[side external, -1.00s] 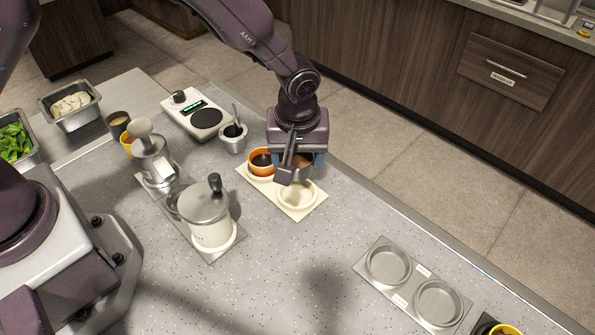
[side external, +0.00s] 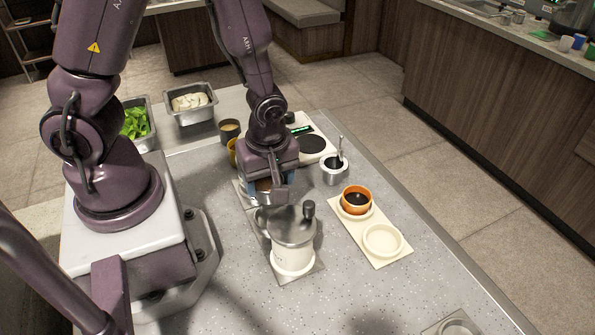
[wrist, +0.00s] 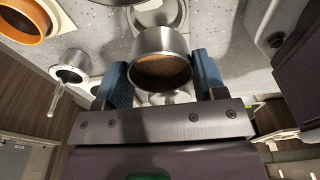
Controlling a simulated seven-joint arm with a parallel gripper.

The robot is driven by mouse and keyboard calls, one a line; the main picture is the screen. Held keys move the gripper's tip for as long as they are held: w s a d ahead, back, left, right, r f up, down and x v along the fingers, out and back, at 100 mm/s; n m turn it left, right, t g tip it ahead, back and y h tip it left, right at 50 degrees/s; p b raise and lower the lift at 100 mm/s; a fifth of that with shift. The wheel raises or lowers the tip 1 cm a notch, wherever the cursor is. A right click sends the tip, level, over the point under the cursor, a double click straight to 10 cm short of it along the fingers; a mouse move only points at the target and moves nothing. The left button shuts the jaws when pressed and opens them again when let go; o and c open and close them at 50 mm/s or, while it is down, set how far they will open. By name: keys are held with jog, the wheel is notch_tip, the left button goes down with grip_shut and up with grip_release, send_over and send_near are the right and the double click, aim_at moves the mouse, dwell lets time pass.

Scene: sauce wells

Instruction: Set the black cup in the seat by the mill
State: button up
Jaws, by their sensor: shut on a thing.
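My gripper (side external: 268,188) is shut on a steel-grey cup with brown contents; the held cup (wrist: 160,41) shows upright between the blue fingers in the wrist view. The gripper is behind and left of the mill (side external: 292,240), a white body with a metal lid and dark knob. Both are over or on the metal plate (side external: 312,272). The seat beside the mill is hidden by my gripper, and I cannot tell whether the cup touches it. A separate dark cup (side external: 229,131) with tan contents stands behind my gripper.
A cream tray (side external: 378,256) to the right holds an orange cup (side external: 356,199) and an empty round seat. A steel pot with a spoon (side external: 334,172) and a scale (side external: 313,144) stand behind it. Food pans (side external: 192,113) are at the back left.

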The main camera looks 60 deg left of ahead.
jog(key=shift+w+f, duration=0.1)
jog(key=shift+f, duration=3.1)
jog(key=shift+f, duration=0.25)
jog(key=o, duration=1)
jog(key=shift+w, duration=0.1)
jog(key=shift+r, duration=4.1)
